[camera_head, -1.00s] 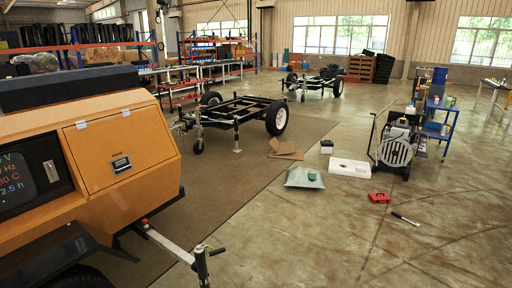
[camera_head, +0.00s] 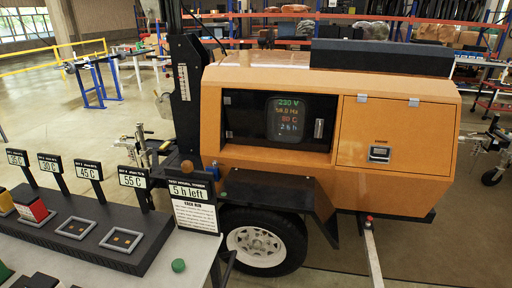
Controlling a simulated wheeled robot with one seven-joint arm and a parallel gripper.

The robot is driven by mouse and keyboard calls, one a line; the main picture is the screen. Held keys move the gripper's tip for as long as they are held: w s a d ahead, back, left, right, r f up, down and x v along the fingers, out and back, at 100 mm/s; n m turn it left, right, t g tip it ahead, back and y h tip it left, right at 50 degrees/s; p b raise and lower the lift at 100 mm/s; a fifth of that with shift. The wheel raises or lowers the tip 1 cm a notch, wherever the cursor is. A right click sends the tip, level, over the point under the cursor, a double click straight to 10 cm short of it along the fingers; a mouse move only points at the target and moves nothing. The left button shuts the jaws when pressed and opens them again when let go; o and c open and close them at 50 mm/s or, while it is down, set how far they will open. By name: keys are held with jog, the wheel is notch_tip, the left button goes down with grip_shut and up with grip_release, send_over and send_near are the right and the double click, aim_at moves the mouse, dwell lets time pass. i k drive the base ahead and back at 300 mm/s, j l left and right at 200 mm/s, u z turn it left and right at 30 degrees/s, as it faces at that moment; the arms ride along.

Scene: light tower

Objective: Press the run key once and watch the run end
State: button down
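The orange light tower (camera_head: 265,85) fills the middle of the head view, on a wheel. Its dark window holds a lit screen (camera_head: 288,118) with coloured lines; the top reads about 230 V, with Hz, a C value and hours below, too small to read surely. A silver handle (camera_head: 319,128) is right of the screen. A closed orange door (camera_head: 388,135) with a latch is further right. A green round knob-like thing (camera_head: 178,265) is on the grey bench at the front; I cannot tell whether it is the run key. My gripper is not in view.
The bench's dark rack (camera_head: 90,228) has several bays with temperature labels; a red block (camera_head: 33,211) sits in one. A sign (camera_head: 193,205) reads "5 h left". A tow bar (camera_head: 372,255) juts forward at the right. Floor is open at right.

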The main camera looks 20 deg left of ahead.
aim_at(178, 265)
jog(key=i+j+u, duration=0.25)
jog(key=u, duration=0.25)
jog(key=i+j+u, duration=0.1)
jog(key=i+u, duration=0.6)
jog(key=u, duration=0.25)
jog(key=i+l+u, duration=0.1)
jog(key=i+u, duration=0.35)
jog(key=k+u, duration=0.1)
jog(key=u, duration=3.4)
